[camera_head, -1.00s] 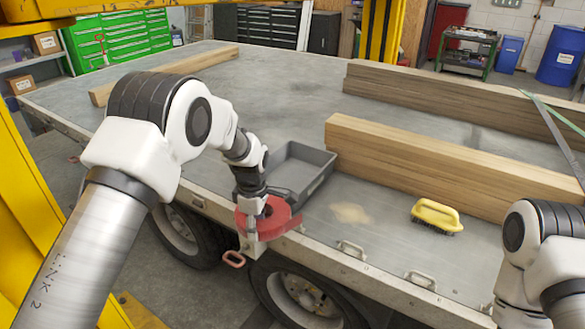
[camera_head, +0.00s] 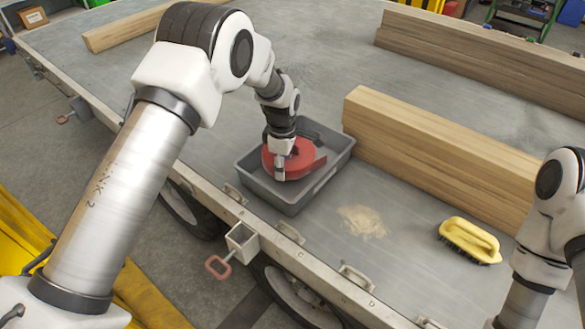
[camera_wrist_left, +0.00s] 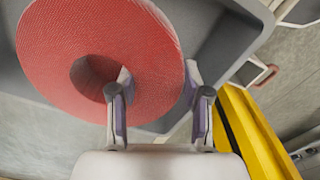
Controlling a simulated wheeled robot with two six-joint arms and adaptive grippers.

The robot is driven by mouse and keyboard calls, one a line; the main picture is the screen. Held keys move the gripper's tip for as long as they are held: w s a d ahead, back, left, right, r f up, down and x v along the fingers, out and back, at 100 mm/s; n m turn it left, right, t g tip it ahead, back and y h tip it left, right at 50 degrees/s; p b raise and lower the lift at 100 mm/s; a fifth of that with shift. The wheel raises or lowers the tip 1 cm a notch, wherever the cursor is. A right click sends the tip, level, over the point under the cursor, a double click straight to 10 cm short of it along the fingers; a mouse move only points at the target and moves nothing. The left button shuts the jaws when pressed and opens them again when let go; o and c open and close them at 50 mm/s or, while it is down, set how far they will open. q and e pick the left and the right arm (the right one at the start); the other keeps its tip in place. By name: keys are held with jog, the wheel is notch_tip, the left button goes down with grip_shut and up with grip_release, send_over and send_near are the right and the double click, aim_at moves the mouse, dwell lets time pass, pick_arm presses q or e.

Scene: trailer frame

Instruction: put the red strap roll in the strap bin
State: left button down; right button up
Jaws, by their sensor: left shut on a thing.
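The red strap roll (camera_head: 296,160) is in my left gripper (camera_head: 281,167), over the grey strap bin (camera_head: 330,174) and within its outline. I cannot tell whether the roll touches the bin floor. In the left wrist view the roll (camera_wrist_left: 60,45) fills the upper left. My left gripper (camera_wrist_left: 157,82) is shut on its rim there, with one finger at the central hole and the other outside. The bin's grey wall (camera_wrist_left: 225,40) shows behind it. My right gripper is out of view; only its arm shows at the right edge.
The bin stands on the trailer deck (camera_head: 240,95) near its front edge. A wooden beam (camera_head: 430,145) lies close behind and right of it. A sawdust patch (camera_head: 363,222) and a yellow brush (camera_head: 470,240) lie to the right. Metal loops line the edge.

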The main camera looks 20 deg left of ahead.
aim_at(283, 190)
pick_arm(q)
notch_tip(283, 190, down, 7)
jog(key=shift+r, duration=0.2)
jog(key=shift+s+r, duration=0.15)
jog(key=c, duration=0.5)
grip_release()
jog(key=shift+f, duration=0.25)
jog(key=shift+c, duration=0.2)
jog(key=shift+r, duration=0.1)
notch_tip(283, 190, up, 12)
jog(key=shift+r+b, duration=0.1)
jog(key=shift+b, duration=0.2)
